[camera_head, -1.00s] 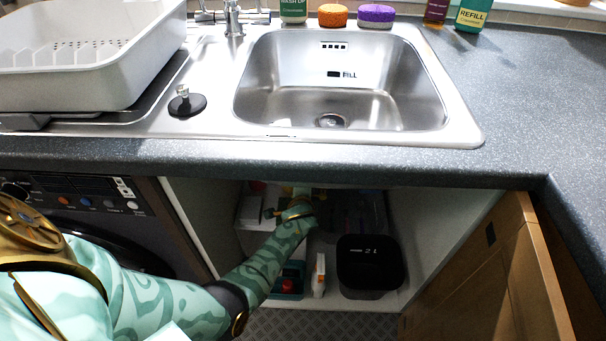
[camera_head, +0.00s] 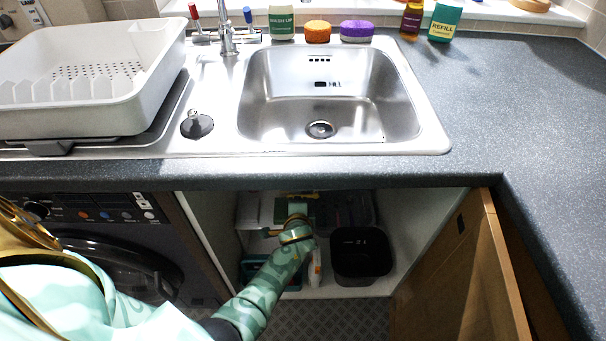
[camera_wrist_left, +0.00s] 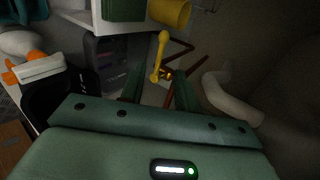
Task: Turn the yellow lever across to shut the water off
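The yellow lever (camera_wrist_left: 161,57) shows in the left wrist view as a slim yellow bar, upright in the picture, with a brass-coloured valve (camera_wrist_left: 166,75) at its lower end. Copper-brown pipes (camera_wrist_left: 195,73) run beside and behind it. My left gripper (camera_wrist_left: 158,88) is open, its two dark green fingers apart, with the lever's lower end showing in the gap between them; I cannot tell whether they touch it. In the head view my left gripper (camera_head: 298,207) reaches into the cupboard under the sink, and the lever cannot be made out there. My right gripper is not in view.
A black bin (camera_head: 360,262), a white spray bottle (camera_head: 315,268) and a teal caddy (camera_head: 258,268) stand on the cupboard floor near my arm. The wooden door (camera_head: 465,270) is open at the right. A yellow cylinder (camera_wrist_left: 170,12) and pale pipe (camera_wrist_left: 228,100) are near the lever.

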